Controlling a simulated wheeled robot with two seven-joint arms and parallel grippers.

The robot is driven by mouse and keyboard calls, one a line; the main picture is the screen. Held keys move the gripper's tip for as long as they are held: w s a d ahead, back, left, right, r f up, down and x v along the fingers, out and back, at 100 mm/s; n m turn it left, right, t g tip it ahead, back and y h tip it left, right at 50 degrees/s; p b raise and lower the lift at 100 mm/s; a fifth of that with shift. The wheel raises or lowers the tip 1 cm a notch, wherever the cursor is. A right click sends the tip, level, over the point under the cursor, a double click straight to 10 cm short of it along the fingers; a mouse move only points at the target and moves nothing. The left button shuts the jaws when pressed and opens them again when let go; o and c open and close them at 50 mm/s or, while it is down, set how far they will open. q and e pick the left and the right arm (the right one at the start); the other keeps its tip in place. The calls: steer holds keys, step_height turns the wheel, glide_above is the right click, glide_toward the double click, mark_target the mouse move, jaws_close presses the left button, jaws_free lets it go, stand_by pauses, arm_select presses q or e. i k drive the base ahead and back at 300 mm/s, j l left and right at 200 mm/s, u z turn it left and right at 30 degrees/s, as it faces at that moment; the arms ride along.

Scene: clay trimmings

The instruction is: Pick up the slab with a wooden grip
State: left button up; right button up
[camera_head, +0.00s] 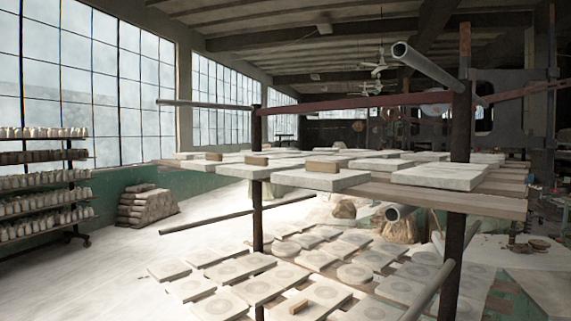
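Pale flat slabs lie on the upper shelf of a metal rack, and several slabs in view carry a small brown wooden block as a grip. The nearest such slab (335,182) is at the shelf's front edge, with its wooden grip (323,167) on top. Another slab (242,171) to its left has a wooden grip (257,160). A smaller wooden grip (214,156) shows farther left. On the lower level, a slab (320,297) also bears a wooden grip (299,306). Neither of my grippers is in view.
A bare slab (440,177) lies at the upper shelf's right. Rack posts (457,130) and protruding pipes (425,65) stand around the shelf. A bottle-filled rack (40,180) and stacked sacks (147,206) are at left. The pale floor (110,265) between is clear.

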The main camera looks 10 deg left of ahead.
mark_target(212, 159)
steer(key=i+j+z, duration=0.1)
steer(key=j+z, duration=0.3)
steer(key=j, duration=0.35)
steer(key=j+z, duration=0.4)
steer(key=j, duration=0.4)
steer(key=k+j+z, duration=0.15)
steer(key=j+z, duration=0.2)
steer(key=j, duration=0.4)
